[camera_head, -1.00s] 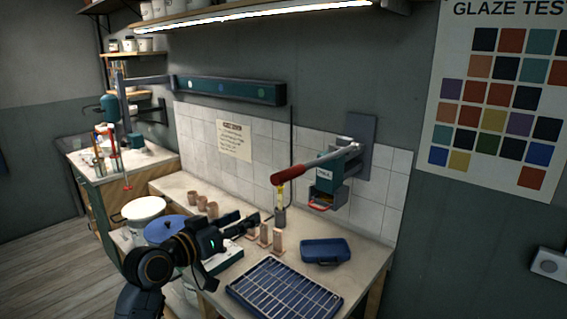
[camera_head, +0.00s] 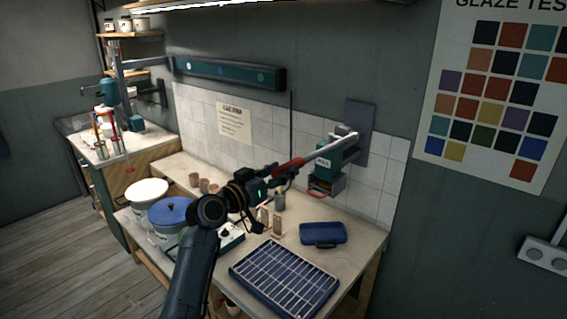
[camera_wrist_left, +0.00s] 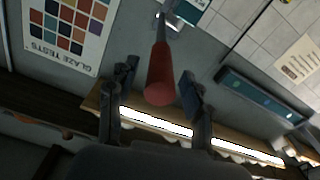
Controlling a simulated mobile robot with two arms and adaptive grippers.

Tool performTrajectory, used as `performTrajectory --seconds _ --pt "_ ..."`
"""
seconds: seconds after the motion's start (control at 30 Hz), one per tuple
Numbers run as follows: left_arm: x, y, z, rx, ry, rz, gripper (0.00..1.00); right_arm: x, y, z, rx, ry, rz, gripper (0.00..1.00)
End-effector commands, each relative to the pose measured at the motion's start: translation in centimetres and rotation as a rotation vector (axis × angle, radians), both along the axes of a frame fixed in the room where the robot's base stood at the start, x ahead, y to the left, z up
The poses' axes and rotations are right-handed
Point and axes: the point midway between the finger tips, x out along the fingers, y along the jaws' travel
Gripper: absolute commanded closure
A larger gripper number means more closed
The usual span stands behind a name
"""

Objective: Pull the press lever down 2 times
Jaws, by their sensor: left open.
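The press lever has a red grip (camera_head: 291,163) on a silver bar and slopes up to the right toward the wall-mounted teal press (camera_head: 327,160). My left gripper (camera_head: 286,174) is at the lever's outer end, its fingers partly in front of the grip. In the left wrist view, the red grip (camera_wrist_left: 161,75) points toward the camera between the two spread fingers of my left gripper (camera_wrist_left: 158,82). The fingers look apart from it, with a clearer gap on the left side. My right gripper is in neither view.
Below on the bench are a blue case (camera_head: 323,233), a dark blue rack (camera_head: 284,280), a grey cup (camera_head: 279,201) and small clay cups (camera_head: 205,186). Lidded buckets (camera_head: 170,211) stand at the left. A lit shelf (camera_wrist_left: 150,123) shows in the wrist view.

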Motion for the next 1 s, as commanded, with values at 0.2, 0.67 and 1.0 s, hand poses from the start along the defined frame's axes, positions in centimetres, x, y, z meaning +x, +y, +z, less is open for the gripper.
performTrajectory --seconds 0.2,0.67,1.0 --pt "1.01 -0.78 0.02 0.000 0.000 0.000 0.50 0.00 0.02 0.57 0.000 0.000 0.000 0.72" --pt "1.08 -0.81 -0.03 0.001 -0.001 0.000 0.86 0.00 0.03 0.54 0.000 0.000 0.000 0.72" --pt "1.08 -0.79 -0.18 0.000 -0.001 0.000 1.00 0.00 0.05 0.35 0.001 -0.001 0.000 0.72"
